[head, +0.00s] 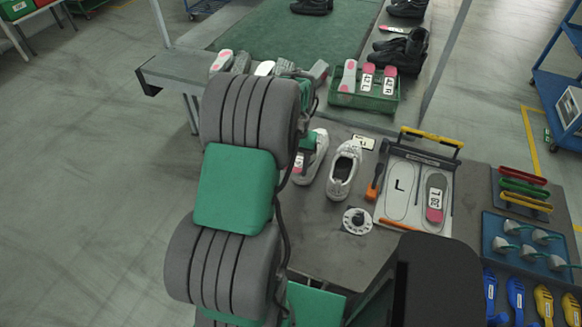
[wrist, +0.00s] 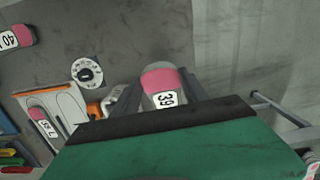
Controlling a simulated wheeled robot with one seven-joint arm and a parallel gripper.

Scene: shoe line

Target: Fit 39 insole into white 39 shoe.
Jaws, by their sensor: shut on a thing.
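My gripper (wrist: 163,90) is shut on an insole (wrist: 161,78) with a pink band and a white label reading 39. The insole sticks out between the two dark fingers in the wrist view. In the head view my arm hides most of the gripper. A white shoe (head: 344,172) stands on the bench with its opening up. I cannot read a size on either shoe, nor tell whether the held insole touches one.
A white fixture (head: 409,224) with a yellow handle has a bare L slot and a labelled insole (head: 436,198). A round dial (head: 357,221) and an orange-handled tool (head: 373,186) lie beside it. A green crate (head: 379,102) of insoles stands behind. Blue trays (head: 494,235) fill the right.

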